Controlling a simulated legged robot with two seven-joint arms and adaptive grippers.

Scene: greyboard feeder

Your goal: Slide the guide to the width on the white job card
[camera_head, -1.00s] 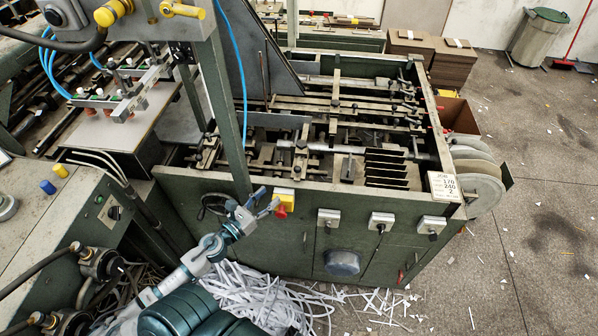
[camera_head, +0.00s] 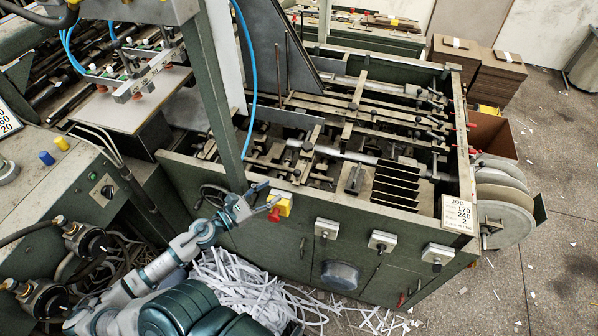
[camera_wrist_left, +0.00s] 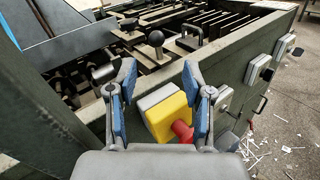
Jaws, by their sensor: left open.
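The white job card (camera_head: 458,213) is on the right front corner of the green feeder (camera_head: 200,172) and reads JOB, 170, 240, 2. Inside the feeder bed are metal bars, sliding blocks and a row of dark slanted plates (camera_head: 397,183). I cannot tell for sure which part is the guide. A black ball knob (camera_wrist_left: 155,38) stands up from the bed, beyond my fingers in the left wrist view. My left gripper (camera_head: 269,194) is open and empty at the feeder's front wall, by the yellow box with a red button (camera_head: 281,206). Its two blue-padded fingers (camera_wrist_left: 159,72) stand apart. My right gripper is out of view.
A green upright post (camera_head: 213,95) and a blue hose (camera_head: 250,70) rise left of the bed. Paper strips (camera_head: 240,285) lie on the floor below.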

